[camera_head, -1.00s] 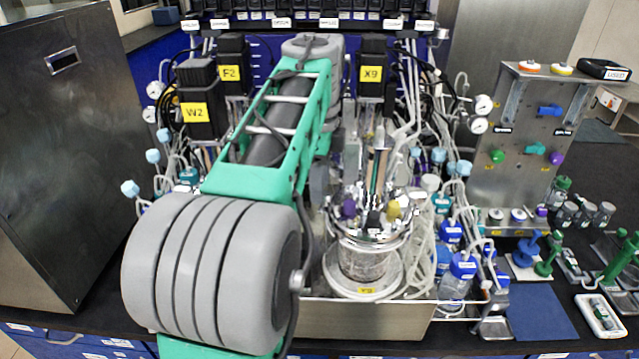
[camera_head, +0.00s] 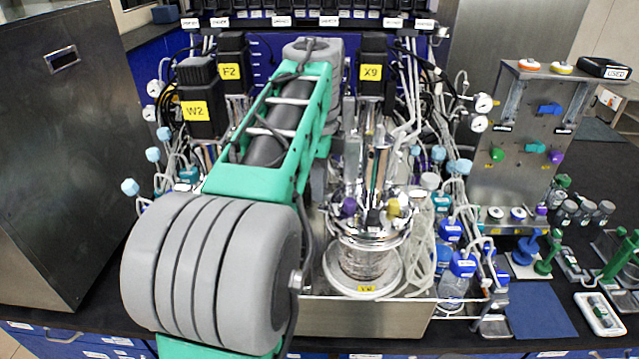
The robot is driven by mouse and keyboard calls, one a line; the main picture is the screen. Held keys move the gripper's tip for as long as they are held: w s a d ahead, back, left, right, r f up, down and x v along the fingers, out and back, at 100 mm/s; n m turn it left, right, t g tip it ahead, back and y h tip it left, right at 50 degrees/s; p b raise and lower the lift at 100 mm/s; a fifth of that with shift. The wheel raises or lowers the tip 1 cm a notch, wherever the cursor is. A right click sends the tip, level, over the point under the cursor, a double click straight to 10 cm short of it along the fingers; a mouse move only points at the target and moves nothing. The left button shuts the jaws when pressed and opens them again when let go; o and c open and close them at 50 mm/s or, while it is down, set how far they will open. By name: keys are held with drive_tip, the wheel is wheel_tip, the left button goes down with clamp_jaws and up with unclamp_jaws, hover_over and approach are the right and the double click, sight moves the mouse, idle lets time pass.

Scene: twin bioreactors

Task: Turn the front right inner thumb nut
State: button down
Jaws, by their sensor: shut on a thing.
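The right-hand bioreactor is a glass and steel vessel (camera_head: 362,262) below the black block marked X9 (camera_head: 373,73). Its metal head plate carries a purple cap (camera_head: 348,207), a dark cap (camera_head: 373,218) and a yellow cap (camera_head: 393,207). Thumb nuts on it are too small to tell apart, so I cannot pick out the front right inner one. My green and grey arm crosses the left and middle of the view and covers most of the left-hand bioreactor. My gripper is not in view; the arm seems to hide it.
A steel tray (camera_head: 370,322) holds the vessel. Tubes and blue-capped bottles (camera_head: 462,265) crowd its right side. A steel panel with coloured knobs (camera_head: 520,140) stands at the right. A large steel cabinet (camera_head: 60,150) fills the left. A blue mat (camera_head: 540,312) lies bare at lower right.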

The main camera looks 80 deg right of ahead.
idle(0.4)
drive_tip(key=n, duration=0.4)
drive_tip(key=shift+a, duration=0.1)
drive_tip(key=n, duration=0.5)
drive_tip(key=shift+s+a, duration=0.1)
drive_tip(key=n, duration=0.4)
drive_tip(key=shift+s+n, duration=0.15)
drive_tip(key=shift+n, duration=0.15)
drive_tip(key=shift+s+a+n, duration=0.1)
drive_tip(key=shift+n, duration=2.1)
drive_tip(key=c, duration=1.3)
unclamp_jaws()
